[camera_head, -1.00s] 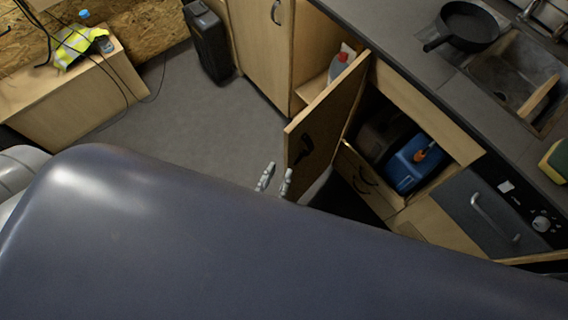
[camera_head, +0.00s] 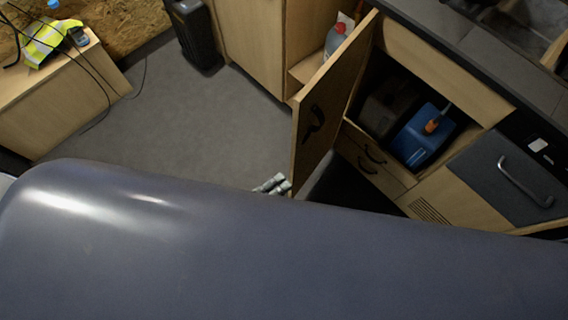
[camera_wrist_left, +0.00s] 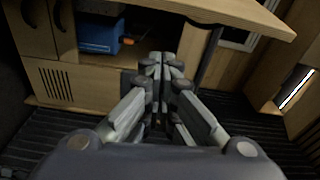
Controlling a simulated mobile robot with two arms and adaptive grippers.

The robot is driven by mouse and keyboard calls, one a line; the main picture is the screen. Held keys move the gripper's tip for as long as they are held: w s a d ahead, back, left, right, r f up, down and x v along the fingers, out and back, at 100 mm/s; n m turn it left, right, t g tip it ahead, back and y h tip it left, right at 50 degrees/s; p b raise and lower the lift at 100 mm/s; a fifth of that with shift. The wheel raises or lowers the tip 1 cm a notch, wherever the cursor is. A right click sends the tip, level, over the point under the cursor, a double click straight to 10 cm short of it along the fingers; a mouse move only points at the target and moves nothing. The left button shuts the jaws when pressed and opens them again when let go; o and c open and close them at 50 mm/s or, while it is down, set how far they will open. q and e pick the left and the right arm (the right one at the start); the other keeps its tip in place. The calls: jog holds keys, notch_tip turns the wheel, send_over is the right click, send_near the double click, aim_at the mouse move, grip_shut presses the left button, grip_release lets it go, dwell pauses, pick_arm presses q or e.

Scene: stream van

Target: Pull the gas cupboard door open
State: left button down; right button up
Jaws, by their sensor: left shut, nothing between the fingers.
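The gas cupboard door (camera_head: 329,99) is a light wood panel with a black handle (camera_head: 313,122). It stands swung well out from the cupboard (camera_head: 447,79). Inside stand a blue container with an orange top (camera_head: 420,137) and a dark one behind it. The blue container also shows in the left wrist view (camera_wrist_left: 99,36). My left gripper (camera_head: 271,184) is shut and empty, near the lower free edge of the door, below the handle; I cannot tell whether it touches the door. Its closed fingers show in the left wrist view (camera_wrist_left: 160,62). My right gripper is out of view.
Drawers (camera_head: 366,157) sit below the cupboard, and an oven with a bar handle (camera_head: 512,180) is at right. An open compartment with a bottle (camera_head: 336,39) is behind the door. A black case (camera_head: 194,36) stands at the back. The grey floor (camera_head: 205,121) left of the door is clear.

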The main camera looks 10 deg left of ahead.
pick_arm(q)
jog(key=w+d+m+p, duration=0.1)
jog(key=w+d, duration=0.2)
jog(key=w, duration=0.5)
jog(key=shift+w+f+m+g+p, duration=0.15)
jog(key=shift+f+m+g+p, duration=0.2)
jog(key=shift+f+m, duration=0.1)
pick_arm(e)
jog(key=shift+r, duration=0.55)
pick_arm(q)
jog(key=shift+d, duration=0.1)
